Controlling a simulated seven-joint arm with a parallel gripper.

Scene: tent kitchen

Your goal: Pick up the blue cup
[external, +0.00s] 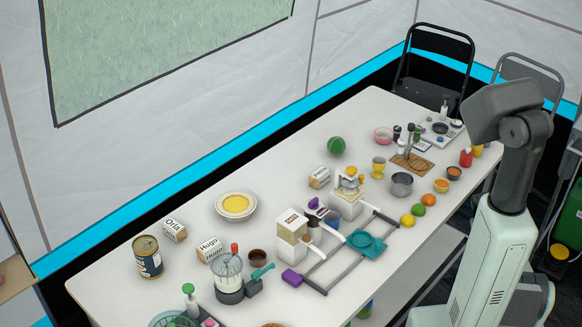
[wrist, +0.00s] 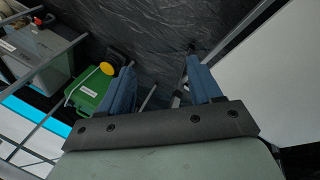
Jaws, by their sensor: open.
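A small blue cup-like thing (external: 333,217) stands on the white table in the external view, among the white appliances near the middle. White parts in front hide some of it, so its full shape is hard to tell. My gripper (wrist: 162,80) shows in the wrist view with its two blue fingers spread apart and nothing between them. It points down at dark floor, away from the tabletop objects. The cup is not in the wrist view. In the external view my arm is at the right of the table, and the fingers cannot be made out.
The white table (external: 110,283) is crowded. A cream coffee machine (external: 292,232), a teal dish on a rack (external: 365,244) and a juicer (external: 347,200) stand near the cup. Fruit (external: 407,220) lies right of it. Clear tabletop shows towards the back left.

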